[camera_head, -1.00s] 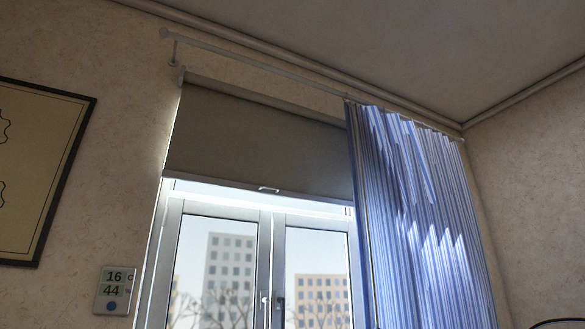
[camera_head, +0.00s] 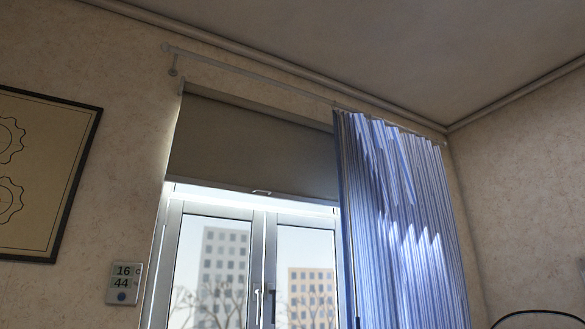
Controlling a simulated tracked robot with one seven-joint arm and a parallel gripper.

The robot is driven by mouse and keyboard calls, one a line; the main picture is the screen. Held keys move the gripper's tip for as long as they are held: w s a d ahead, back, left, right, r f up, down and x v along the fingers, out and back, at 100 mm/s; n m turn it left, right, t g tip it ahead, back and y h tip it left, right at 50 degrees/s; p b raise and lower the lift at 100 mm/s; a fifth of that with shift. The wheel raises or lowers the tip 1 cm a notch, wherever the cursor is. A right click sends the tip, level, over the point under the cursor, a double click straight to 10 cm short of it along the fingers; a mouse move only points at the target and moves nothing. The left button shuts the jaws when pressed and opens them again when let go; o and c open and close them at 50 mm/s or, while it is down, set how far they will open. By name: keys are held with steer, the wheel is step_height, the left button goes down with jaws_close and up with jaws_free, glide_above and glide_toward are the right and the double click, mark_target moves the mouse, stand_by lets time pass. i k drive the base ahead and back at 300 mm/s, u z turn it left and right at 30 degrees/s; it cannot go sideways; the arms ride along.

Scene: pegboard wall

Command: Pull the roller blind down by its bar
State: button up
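The grey-brown roller blind (camera_head: 250,148) covers the upper part of the window in the head view. Its bottom bar (camera_head: 225,187) runs across just above the tops of the window sashes. A small pull handle (camera_head: 262,192) sits near the middle of the bar. The right end of the blind meets the curtain, which hides that edge. My gripper is not clearly in view.
A blue striped curtain (camera_head: 400,220) hangs at the right of the window from a rail (camera_head: 250,75). A thermometer display (camera_head: 123,282) and a framed picture (camera_head: 45,180) are on the wall at left. A dark curved edge (camera_head: 535,314) shows at bottom right.

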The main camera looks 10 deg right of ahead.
mark_target(218, 145)
steer(key=k, duration=0.5)
steer(key=u, duration=0.15)
steer(key=i, duration=0.9)
steer(key=z, duration=0.05)
steer(key=k, duration=0.6)
steer(key=z, duration=0.6)
steer(key=i, duration=1)
